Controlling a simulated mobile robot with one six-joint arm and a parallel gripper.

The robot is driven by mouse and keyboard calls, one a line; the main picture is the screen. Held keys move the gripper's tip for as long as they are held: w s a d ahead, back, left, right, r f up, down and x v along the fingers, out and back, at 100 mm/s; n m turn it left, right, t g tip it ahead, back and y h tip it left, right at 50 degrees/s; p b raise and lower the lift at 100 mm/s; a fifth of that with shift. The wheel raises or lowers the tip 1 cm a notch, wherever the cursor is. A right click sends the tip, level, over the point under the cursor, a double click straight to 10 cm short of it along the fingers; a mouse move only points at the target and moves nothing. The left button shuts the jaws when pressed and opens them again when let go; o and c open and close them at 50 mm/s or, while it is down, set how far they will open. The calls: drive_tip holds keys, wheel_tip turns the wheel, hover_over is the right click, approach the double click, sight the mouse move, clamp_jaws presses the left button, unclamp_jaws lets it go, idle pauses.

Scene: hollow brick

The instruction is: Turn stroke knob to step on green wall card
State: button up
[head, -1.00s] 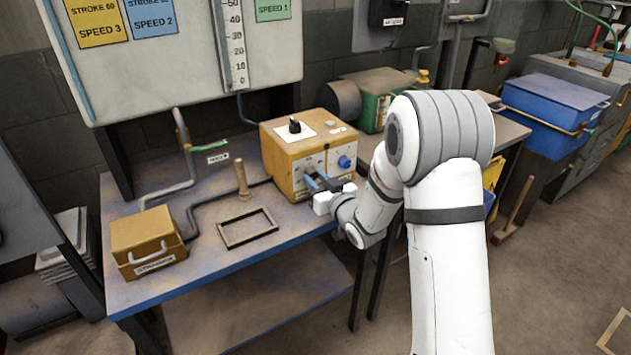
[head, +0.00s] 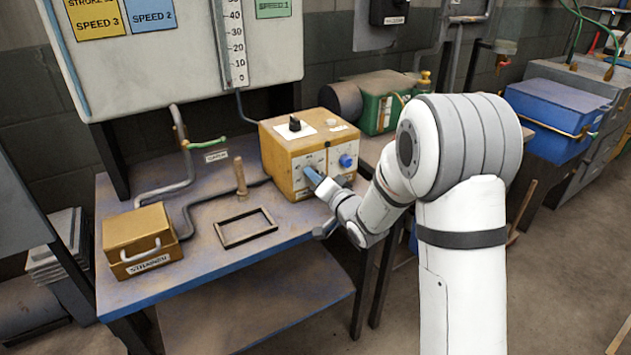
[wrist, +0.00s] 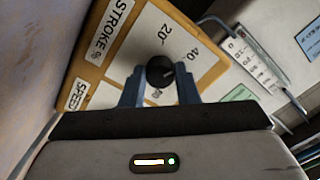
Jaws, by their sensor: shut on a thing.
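The ochre control box (head: 283,150) stands on the bench, with the stroke dial on its front left panel. My gripper (head: 312,174) reaches that panel, its blue fingers on the dial's knob and hiding it in the head view. In the wrist view the dark round stroke knob (wrist: 160,71) sits between the fingertips of my gripper (wrist: 160,86), which is shut on it. The white dial plate shows 20 and 40 beside a STROKE label (wrist: 109,30). The knob's pointer setting is unclear. The green wall card (head: 272,8) reads SPEED 1; its top line is cut off.
A blue knob (head: 346,161) sits right of the held one, and a black switch (head: 295,124) is on the box top.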

drive_tip(key=shift+m, duration=0.9)
drive_tip(key=o, duration=1)
drive_tip(key=v, duration=0.8)
drive_tip(key=shift+w, duration=0.1)
